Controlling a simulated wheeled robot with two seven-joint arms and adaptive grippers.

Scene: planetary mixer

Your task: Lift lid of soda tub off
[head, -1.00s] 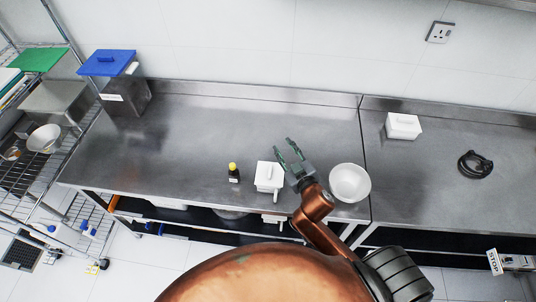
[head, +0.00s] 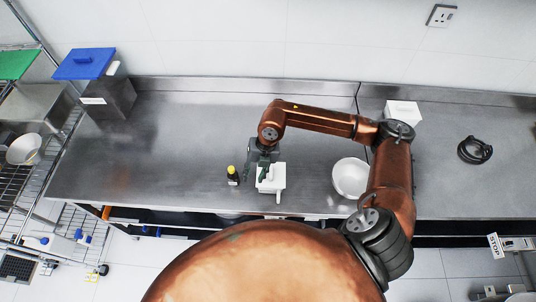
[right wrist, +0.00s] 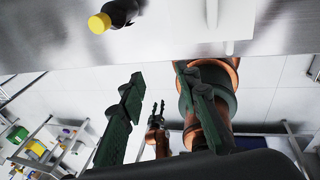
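A white tub with a white lid and raised handle (head: 280,182) stands on the steel table near its front edge. Part of it shows at the top of the right wrist view (right wrist: 232,14). My right gripper (head: 265,166) is over the tub's left and back part, its fingers around or just above the lid handle; I cannot tell whether they touch it. In the right wrist view its two green-black fingers (right wrist: 162,100) are wide apart with nothing between them. My left gripper (right wrist: 157,108) shows small in the right wrist view, fingers apart and empty; it is out of the head view.
A dark bottle with a yellow cap (head: 233,176) stands close to the left of the tub. A white bowl (head: 350,178) is to the right, by my arm. A white box (head: 404,110), a black coil (head: 475,150) and a blue-lidded bin (head: 105,98) stand farther off.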

